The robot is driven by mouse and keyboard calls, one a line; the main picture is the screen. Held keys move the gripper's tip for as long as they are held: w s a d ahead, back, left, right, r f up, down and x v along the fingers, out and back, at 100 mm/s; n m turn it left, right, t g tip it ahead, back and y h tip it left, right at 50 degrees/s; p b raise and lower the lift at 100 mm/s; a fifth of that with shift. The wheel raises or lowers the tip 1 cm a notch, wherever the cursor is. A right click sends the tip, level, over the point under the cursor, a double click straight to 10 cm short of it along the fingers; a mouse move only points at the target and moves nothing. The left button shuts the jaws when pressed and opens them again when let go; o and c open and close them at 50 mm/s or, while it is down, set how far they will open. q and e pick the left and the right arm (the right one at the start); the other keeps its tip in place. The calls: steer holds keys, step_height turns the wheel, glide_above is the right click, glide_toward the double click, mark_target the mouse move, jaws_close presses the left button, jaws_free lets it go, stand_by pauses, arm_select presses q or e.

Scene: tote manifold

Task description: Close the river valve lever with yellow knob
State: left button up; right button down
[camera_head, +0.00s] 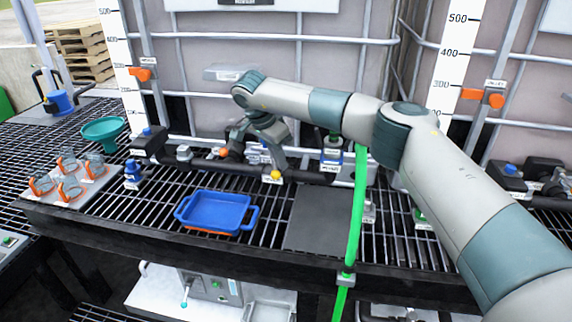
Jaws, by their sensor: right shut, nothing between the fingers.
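The yellow knob (276,175) shows near the middle of the picture, low in front of the dark pipe manifold (205,162). A small white label sits just below it; its text is too small to read. My right gripper (279,160) reaches down from the upper right, shut and empty. Its tips are just above or behind the knob; I cannot tell whether they touch it. The gripper hides part of the manifold and most of the lever, so the lever's angle is unclear. My left gripper is not in view.
A blue tray (214,212) and a dark flat plate (318,218) lie on the black grating in front. A green hose (357,210) runs down right of the knob. A teal funnel (104,131) and clamps on a board (70,190) are left. Large totes stand behind.

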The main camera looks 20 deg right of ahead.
steer(key=shift+a+f, duration=0.1)
steer(key=shift+a, duration=0.35)
arm_select(q)
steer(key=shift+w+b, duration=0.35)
steer(key=shift+b, duration=0.05)
arm_select(e)
steer(key=shift+w+a, duration=0.15)
steer(key=shift+a, duration=0.4)
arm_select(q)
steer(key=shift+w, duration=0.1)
arm_select(e)
steer(key=shift+a, duration=0.15)
